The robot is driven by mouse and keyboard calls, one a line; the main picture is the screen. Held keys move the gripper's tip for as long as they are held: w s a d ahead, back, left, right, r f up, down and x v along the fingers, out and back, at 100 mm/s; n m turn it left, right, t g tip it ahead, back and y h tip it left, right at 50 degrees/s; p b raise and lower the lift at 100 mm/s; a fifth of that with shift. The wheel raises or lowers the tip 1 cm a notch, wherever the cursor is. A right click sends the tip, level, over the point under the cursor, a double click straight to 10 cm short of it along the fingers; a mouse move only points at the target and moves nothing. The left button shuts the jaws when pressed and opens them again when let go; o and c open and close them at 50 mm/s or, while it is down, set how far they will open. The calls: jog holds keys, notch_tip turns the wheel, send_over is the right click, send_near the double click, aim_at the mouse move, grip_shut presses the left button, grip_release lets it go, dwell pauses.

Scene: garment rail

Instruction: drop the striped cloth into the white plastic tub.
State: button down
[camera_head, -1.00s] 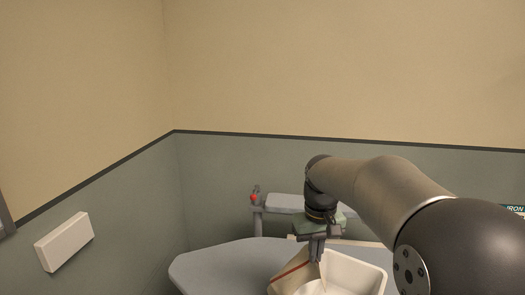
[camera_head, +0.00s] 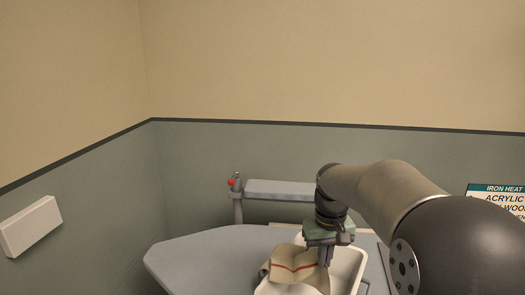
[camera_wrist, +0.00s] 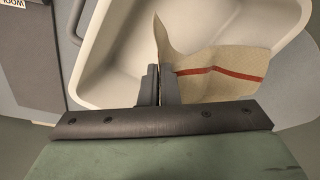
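The striped cloth (camera_head: 290,268), beige with a red stripe, lies bunched over the left part of the white plastic tub (camera_head: 357,262) in the head view. In the wrist view the cloth (camera_wrist: 222,72) extends to the right from my fingers, across the tub's wall, with one corner standing up. The tub's pale floor (camera_wrist: 115,60) shows bare left of the fingers. My gripper (camera_head: 325,262) is low over the tub. In the wrist view its fingers (camera_wrist: 158,90) are close together with the cloth's edge between them. The cloth's underside and the tub's near side are hidden.
The tub stands on a grey ironing board (camera_head: 205,258). A narrow padded arm (camera_head: 280,190) and a post with a red knob (camera_head: 232,183) stand behind. A sign (camera_head: 497,198) hangs on the wall at right. The board's left part is clear.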

jog(key=shift+f, duration=0.5)
jog(key=shift+c, duration=1.4)
grip_release()
notch_tip(320, 180, up, 6)
jog(key=p, duration=0.4)
jog(key=shift+f, duration=0.2)
jog(key=shift+r, duration=0.1)
